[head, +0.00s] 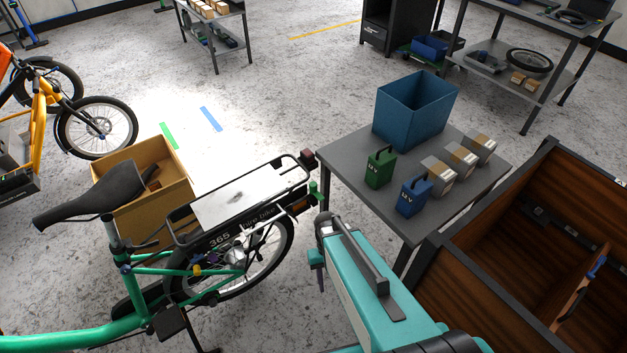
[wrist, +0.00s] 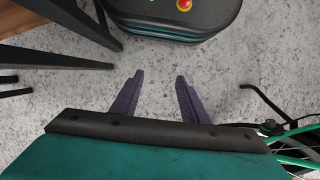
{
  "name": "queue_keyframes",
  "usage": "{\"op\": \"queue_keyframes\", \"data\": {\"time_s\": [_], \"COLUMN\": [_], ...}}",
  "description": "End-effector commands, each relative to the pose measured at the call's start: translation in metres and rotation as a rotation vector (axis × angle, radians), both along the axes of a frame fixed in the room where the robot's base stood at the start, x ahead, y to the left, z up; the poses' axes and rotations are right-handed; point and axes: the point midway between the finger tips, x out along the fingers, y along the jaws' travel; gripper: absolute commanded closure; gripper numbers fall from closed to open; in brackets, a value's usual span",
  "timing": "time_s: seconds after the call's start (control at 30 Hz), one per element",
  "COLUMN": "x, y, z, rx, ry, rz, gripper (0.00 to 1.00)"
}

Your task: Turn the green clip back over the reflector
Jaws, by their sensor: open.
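A small green piece (head: 314,187), which looks like the clip, sits at the rear end of the green bike's rack (head: 240,195). It is just below a dark red block (head: 308,157) that looks like the reflector. They look apart, but the clip's exact turn is too small to tell. My gripper (head: 320,272) is below and slightly right of the clip in the head view, beside the rear wheel, fingers pointing down. In the wrist view my gripper (wrist: 160,78) is open and empty over bare floor. Neither clip nor reflector shows in the wrist view.
A grey table (head: 355,170) stands right of the rack, with a blue bin (head: 415,108), a green box (head: 380,167), a blue box (head: 413,194) and small cartons. A wooden cargo box (head: 530,240) fills the right. A cardboard box (head: 150,190) stands behind the bike.

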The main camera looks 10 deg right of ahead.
Motion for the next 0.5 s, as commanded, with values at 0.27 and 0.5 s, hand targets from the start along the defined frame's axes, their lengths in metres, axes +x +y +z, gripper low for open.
{"op": "queue_keyframes", "data": {"time_s": [0.27,0.5], "x": [0.07,0.123], "y": [0.0,0.0], "z": [0.07,0.133], "rx": [0.001,0.001], "ry": [-0.079,-0.142], "rz": [-0.001,-0.002], "gripper": [0.59,0.59]}}
